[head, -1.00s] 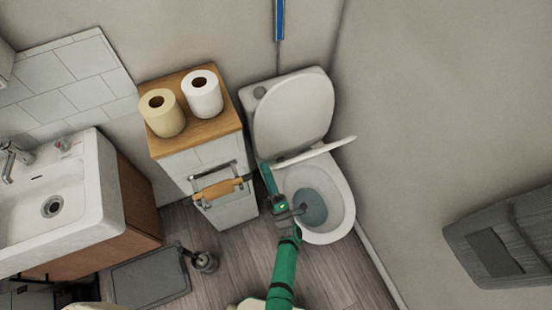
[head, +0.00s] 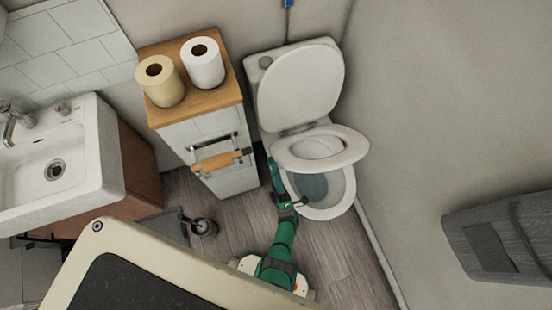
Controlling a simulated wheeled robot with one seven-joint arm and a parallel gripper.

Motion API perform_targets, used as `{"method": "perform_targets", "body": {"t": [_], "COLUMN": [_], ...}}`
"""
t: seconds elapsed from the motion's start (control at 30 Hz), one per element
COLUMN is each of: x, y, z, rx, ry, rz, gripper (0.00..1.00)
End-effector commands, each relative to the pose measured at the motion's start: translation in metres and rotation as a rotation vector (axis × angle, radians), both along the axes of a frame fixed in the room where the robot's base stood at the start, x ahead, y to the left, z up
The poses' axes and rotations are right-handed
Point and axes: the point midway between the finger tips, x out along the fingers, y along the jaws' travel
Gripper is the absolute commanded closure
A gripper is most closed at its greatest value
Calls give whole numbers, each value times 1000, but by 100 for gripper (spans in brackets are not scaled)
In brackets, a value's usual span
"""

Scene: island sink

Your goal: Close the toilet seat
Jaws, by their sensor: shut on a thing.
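The white toilet seat ring (head: 350,156) hangs tilted over the bowl (head: 338,203), partway down, with its front edge raised clear of the rim. The toilet lid (head: 300,85) stands upright behind it, against the cistern. My green arm reaches up from below to the left side of the toilet. My gripper (head: 274,166) is at the left edge of the seat and is shut on it. The fingertips are small and partly hidden, so the exact contact does not show. Part of the bowl's rim shows below the seat.
A narrow white cabinet (head: 232,178) with a wooden top and two paper rolls (head: 203,62) stands close left of the toilet. A sink (head: 60,165) is at the far left. A grey wooden object (head: 490,240) juts in at right. Wood floor lies between.

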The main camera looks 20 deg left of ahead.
Motion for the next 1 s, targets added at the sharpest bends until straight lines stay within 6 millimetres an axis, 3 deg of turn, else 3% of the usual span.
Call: {"method": "perform_targets", "body": {"t": [0.67,0.7,0.77,1.0], "x": [-8,-8,-8,-8], "y": [-4,-4,-5,-6], "z": [-6,-6,-6,-5], "rx": [9,9,9,11], "ry": [-13,-13,-13,-15], "rz": [-1,-2,-4,-7], "gripper": [100,60,46,46]}}
